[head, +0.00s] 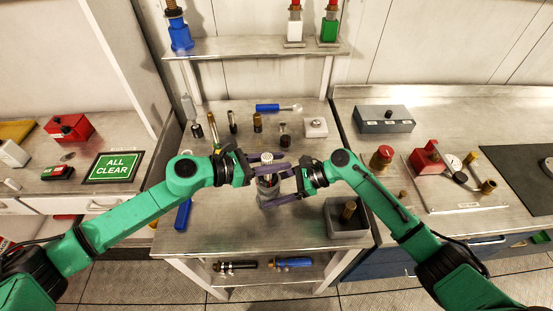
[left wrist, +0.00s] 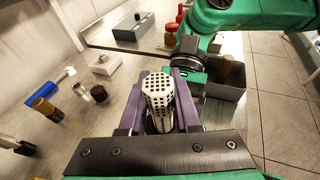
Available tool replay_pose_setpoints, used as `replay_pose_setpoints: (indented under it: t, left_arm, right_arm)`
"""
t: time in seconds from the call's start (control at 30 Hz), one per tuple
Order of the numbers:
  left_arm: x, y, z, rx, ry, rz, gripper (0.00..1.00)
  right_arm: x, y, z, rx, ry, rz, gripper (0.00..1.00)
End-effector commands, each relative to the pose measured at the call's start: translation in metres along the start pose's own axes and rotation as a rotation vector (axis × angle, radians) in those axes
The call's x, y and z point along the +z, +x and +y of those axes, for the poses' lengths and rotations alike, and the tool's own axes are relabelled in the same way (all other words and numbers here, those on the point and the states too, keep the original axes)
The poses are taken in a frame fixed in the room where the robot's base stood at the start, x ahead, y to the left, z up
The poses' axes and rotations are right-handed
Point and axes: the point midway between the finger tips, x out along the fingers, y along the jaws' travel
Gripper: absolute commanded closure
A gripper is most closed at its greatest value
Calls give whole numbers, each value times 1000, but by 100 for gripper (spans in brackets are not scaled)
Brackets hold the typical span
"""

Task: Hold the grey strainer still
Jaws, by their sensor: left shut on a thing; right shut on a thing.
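The grey strainer (head: 268,190) stands upright near the middle of the bench, a cylinder partly hidden by purple fingers. A white perforated basket (left wrist: 158,98) sits at its top; its pale top also shows in the head view (head: 266,157). My left gripper (head: 266,164) is shut on the basket from the left, its fingers on both sides in the left wrist view. My right gripper (head: 270,187) comes from the right, lower down, and is shut on the strainer's body. How deep the basket sits in the body is hidden.
A grey bin (head: 347,229) with a brass part stands right of the strainer, close to my right arm. Several small fittings and a white block (head: 316,127) stand behind. A blue-handled tool (head: 270,107) lies at the back. The front bench is clear.

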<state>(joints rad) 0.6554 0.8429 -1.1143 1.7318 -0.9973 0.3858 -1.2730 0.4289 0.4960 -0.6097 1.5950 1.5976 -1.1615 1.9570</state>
Motion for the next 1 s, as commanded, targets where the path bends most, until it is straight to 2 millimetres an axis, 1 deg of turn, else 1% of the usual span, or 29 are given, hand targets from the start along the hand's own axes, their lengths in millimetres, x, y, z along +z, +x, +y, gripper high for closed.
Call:
replay_pose_setpoints:
  t: [1.0]
  left_arm:
    - [-24,8,0,1,-1,0,100]
  right_arm:
    - [0,0,0,1,1,0,100]
